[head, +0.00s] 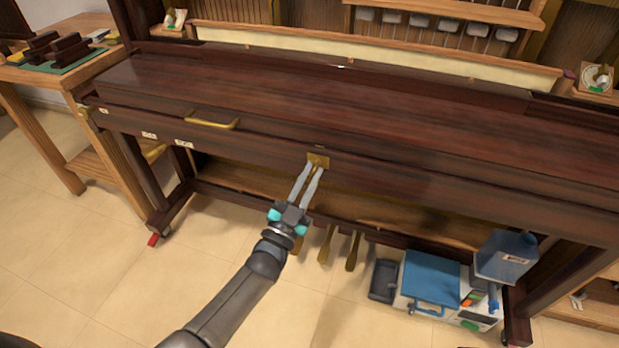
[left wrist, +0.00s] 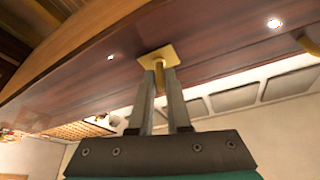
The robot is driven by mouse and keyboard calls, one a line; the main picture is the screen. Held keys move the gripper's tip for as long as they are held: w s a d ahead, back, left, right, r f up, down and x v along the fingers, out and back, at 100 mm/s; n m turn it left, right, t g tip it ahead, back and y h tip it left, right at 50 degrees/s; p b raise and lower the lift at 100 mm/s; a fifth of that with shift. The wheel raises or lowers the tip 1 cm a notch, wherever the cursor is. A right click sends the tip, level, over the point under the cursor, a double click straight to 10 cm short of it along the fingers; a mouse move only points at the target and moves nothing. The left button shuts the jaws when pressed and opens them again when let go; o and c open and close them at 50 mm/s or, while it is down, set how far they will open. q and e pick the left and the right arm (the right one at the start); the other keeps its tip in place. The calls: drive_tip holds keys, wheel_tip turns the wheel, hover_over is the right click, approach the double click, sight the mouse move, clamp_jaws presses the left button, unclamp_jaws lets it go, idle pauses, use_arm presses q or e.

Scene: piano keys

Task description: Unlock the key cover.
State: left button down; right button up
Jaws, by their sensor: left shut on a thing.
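The piano's dark wood key cover (head: 300,95) is closed. A square brass lock plate (head: 318,159) sits on its front edge, near the middle. My left gripper (head: 313,168) reaches up to this plate from below. In the left wrist view the brass plate (left wrist: 158,57) is just beyond the fingertips. A brass key-like piece (left wrist: 160,80) shows between the fingers (left wrist: 160,90), and they are shut on it. How far it goes into the plate is hidden. My right gripper does not show in either view.
A brass handle (head: 212,121) is on the cover front at the left. Pedals (head: 326,245) are below. A blue-lidded box (head: 432,275) and a blue container (head: 507,256) stand at the lower right. A wooden side table (head: 50,75) is at the left.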

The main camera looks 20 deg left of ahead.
use_arm(q)
drive_tip(key=n+y, duration=0.1)
drive_tip(key=n, duration=0.1)
drive_tip(key=shift+n, duration=0.3)
drive_tip(key=shift+d+n+t+y, duration=0.1)
drive_tip(key=shift+n+t+y, duration=0.2)
drive_tip(key=shift+n+y, duration=1.3)
drive_tip(key=shift+n+h, duration=0.4)
drive_tip(key=shift+n, duration=0.2)
drive_tip(key=c, duration=0.9)
unclamp_jaws()
